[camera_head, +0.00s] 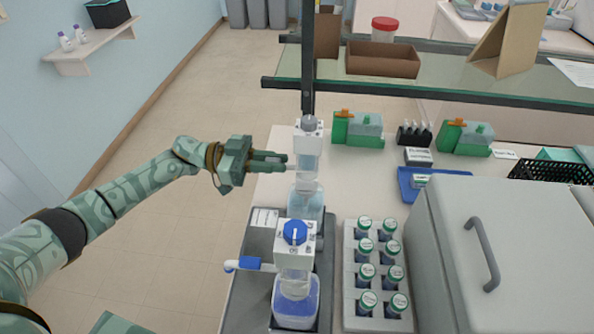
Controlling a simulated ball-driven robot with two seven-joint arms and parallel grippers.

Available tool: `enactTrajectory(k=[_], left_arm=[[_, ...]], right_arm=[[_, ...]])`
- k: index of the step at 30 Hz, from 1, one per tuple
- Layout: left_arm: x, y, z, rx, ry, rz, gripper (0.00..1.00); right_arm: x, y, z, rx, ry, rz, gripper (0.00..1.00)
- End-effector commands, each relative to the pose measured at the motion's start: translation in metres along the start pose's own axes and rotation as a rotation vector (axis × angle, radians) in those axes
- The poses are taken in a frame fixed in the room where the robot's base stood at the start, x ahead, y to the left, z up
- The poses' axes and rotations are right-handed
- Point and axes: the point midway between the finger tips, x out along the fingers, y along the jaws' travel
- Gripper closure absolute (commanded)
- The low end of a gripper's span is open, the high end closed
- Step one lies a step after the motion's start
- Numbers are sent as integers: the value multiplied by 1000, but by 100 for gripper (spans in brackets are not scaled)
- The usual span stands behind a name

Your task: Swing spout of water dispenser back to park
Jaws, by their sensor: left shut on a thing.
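Two bottle-top dispensers stand one behind the other on the bench. The rear dispenser (308,150) has a grey cap, a white head and a clear bottle. The front dispenser (295,250) has a blue cap, and its blue-tipped spout (247,264) points left. My left gripper (284,162) reaches in from the left, level with the rear dispenser's head. Its fingers are shut on that dispenser's spout, which they mostly hide. I cannot read which dispenser holds water. My right gripper is out of view.
A grey tray (240,315) lies under the dispensers. A rack (378,322) of several capped bottles stands right of them, and a grey cabinet (515,240) further right. A dark shelf post (308,60) rises behind the rear dispenser. Open floor lies left of the bench.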

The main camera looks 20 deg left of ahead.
Motion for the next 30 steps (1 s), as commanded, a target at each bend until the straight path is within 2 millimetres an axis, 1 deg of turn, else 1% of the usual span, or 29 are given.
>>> enactTrajectory(k=[1, 8, 9, 11, 12, 20, 23, 26, 29, 30], left_arm=[[-2, 1, 3, -3, -4, 4, 100], [-2, 1, 1, -3, -3, 6, 100], [-2, 1, 1, -3, -3, 6, 81], [-2, 1, 1, -3, -3, 6, 65], [-2, 1, 1, -3, -3, 6, 62], [-2, 1, 1, -2, -2, 5, 62], [-10, 0, 2, -2, -4, 3, 62], [-26, 0, 3, -2, -5, 2, 62], [-52, 0, 5, -3, -8, 1, 62], [-63, 0, 5, -4, -8, 1, 62]], right_arm=[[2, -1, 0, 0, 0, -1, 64], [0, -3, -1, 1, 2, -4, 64], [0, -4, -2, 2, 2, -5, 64], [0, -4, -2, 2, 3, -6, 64], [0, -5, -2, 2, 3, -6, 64], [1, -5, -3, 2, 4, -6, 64], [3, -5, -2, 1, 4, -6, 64], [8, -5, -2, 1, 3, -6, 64], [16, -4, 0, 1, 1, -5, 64], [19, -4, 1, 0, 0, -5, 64]])
